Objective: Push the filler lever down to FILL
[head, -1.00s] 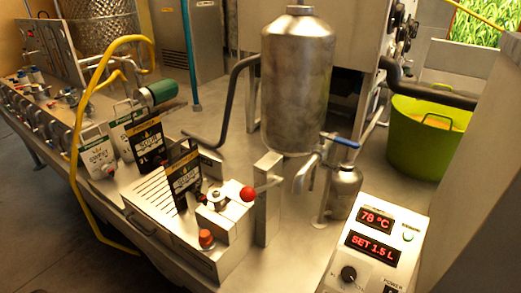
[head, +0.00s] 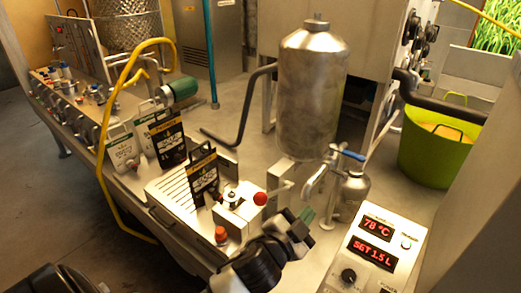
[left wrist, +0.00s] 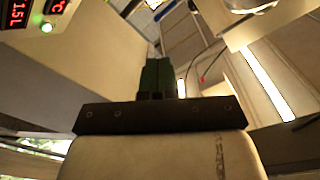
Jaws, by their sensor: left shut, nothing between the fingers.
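The filler lever ends in a red ball knob (head: 260,198), beside the metal post (head: 279,191) of the bag filler (head: 241,207). In the head view my left gripper (head: 308,217) is in front of and to the right of the red knob, with a visible gap between them in the picture. Its dark green fingers are shut and empty, and they also show closed together in the left wrist view (left wrist: 157,73). I cannot make out the lever clearly in the wrist view. The FILL marking is not readable. My right gripper is not in view.
A black pouch (head: 204,175) stands at the filler, near an orange-red button (head: 221,235). A steel tank (head: 312,90) and blue-handled tap (head: 346,155) stand behind. A control box (head: 373,252) reading 78 °C and SET 1.5 L is at the right. A yellow hose (head: 104,150) arches at the left.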

